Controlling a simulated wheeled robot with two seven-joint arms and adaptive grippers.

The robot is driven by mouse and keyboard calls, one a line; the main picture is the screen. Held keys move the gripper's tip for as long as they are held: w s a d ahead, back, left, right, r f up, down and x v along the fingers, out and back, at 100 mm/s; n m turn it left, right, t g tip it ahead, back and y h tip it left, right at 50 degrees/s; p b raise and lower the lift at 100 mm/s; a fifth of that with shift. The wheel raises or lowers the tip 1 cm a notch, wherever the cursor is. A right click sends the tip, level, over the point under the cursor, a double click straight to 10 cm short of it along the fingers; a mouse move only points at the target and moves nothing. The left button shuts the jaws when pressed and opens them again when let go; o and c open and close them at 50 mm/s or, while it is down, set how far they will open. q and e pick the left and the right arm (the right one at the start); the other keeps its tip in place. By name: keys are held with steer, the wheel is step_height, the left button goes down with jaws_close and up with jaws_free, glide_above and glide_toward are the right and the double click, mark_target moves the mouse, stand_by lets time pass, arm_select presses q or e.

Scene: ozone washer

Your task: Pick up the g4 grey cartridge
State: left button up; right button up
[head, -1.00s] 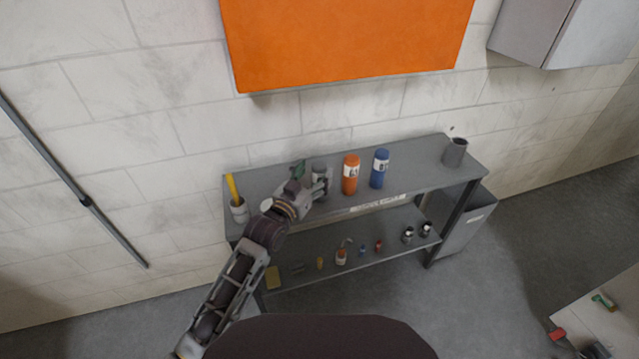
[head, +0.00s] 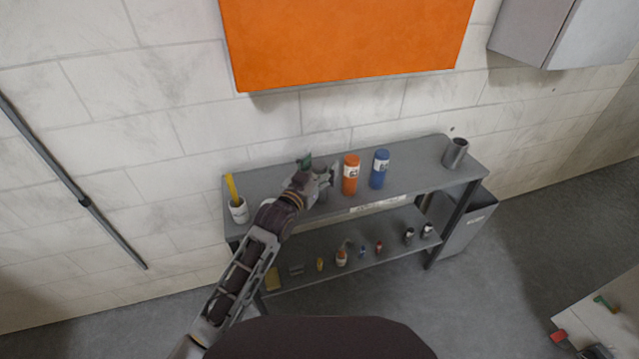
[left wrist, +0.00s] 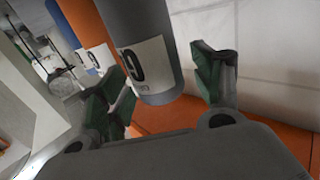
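The grey cartridge (left wrist: 158,50) with a white label stands between the two green-padded fingers of my left gripper (left wrist: 160,78) in the left wrist view. The fingers are spread, with a gap to the cartridge on the right side; contact on the left side is unclear. The label shows only in part. In the head view my left gripper (head: 320,170) is at the top shelf, left of the orange cartridge (head: 350,176), and mostly hides the grey cartridge. My right gripper is not in view.
A blue cartridge (head: 380,169) stands right of the orange one on the grey shelf unit (head: 420,165). A white cup with a yellow item (head: 238,210) is at the left end, a grey cup (head: 455,153) at the right. Several small items are on the lower shelf.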

arm_select(q)
jaws_close()
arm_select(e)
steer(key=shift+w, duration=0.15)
arm_select(q)
steer(key=shift+r, duration=0.1)
steer(key=shift+r, duration=0.8)
step_height(320, 180, up, 7)
steer(key=shift+f+p, duration=0.1)
steer(key=shift+p, duration=0.7)
steer(key=shift+r, duration=0.75)
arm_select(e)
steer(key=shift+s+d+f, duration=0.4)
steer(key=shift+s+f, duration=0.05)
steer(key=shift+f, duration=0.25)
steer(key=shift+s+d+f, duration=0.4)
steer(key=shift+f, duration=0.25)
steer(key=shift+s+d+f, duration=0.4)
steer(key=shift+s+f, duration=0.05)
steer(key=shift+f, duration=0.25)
